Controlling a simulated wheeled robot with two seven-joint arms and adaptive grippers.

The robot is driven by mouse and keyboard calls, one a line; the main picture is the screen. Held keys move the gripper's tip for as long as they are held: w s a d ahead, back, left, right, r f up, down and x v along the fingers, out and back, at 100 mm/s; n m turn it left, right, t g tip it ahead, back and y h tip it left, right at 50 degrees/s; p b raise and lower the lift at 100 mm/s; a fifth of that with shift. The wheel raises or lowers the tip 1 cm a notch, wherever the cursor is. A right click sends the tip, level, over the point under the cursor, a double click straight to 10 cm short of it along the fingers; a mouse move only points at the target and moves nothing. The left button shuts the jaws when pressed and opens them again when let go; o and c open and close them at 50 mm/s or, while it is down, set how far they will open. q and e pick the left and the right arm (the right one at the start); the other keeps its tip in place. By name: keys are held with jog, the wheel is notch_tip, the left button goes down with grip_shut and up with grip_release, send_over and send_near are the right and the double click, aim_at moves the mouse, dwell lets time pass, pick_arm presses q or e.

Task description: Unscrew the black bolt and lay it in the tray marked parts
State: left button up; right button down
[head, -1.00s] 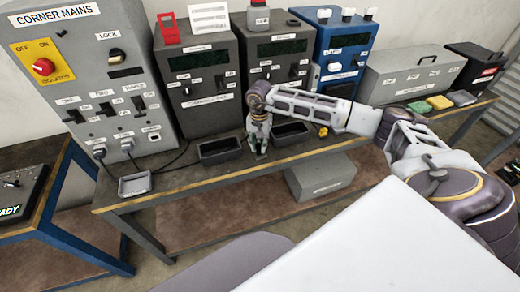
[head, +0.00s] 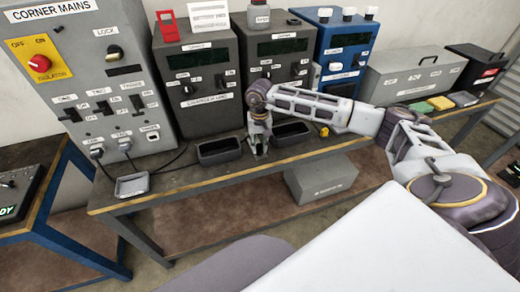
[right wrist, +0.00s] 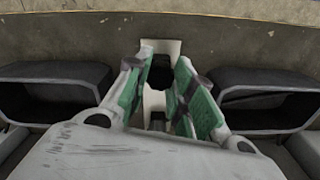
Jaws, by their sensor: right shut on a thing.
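My right gripper (head: 259,152) points down at the bench between two black trays. In the right wrist view its green-padded fingers (right wrist: 160,98) are closed in on a dark piece (right wrist: 165,72), which I take to be the black bolt; its outline is mostly hidden. A pale bracket-like part (right wrist: 160,46) shows around and behind the fingertips. The left black tray (head: 220,150) and the right black tray (head: 290,133) look empty. A small grey metal tray (head: 132,187) is at the bench's left end. I cannot read a parts mark on any tray. My left gripper is out of view.
The bench (head: 190,183) has dark charger boxes (head: 197,85) and a blue box (head: 343,50) behind the trays. A grey mains cabinet (head: 85,85) with cables stands left. A yellow knob (head: 323,131) sits beside the right tray. A grey box (head: 322,178) is under the bench.

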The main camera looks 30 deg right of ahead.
jog(key=shift+n, duration=0.4)
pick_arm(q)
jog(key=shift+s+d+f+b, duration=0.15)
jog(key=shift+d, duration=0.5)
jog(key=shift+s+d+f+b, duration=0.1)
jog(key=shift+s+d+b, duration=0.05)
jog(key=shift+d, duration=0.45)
pick_arm(e)
jog(key=shift+n, duration=0.3)
jog(key=shift+n, duration=0.3)
jog(key=shift+n+b, duration=0.65)
jog(key=shift+n, duration=0.45)
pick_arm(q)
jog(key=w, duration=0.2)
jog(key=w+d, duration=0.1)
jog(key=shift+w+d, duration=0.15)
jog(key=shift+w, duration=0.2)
pick_arm(e)
jog(key=shift+n, duration=0.3)
pick_arm(q)
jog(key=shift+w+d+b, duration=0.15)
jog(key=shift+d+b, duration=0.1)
jog(key=shift+b, duration=0.25)
pick_arm(e)
jog(key=shift+n, duration=0.8)
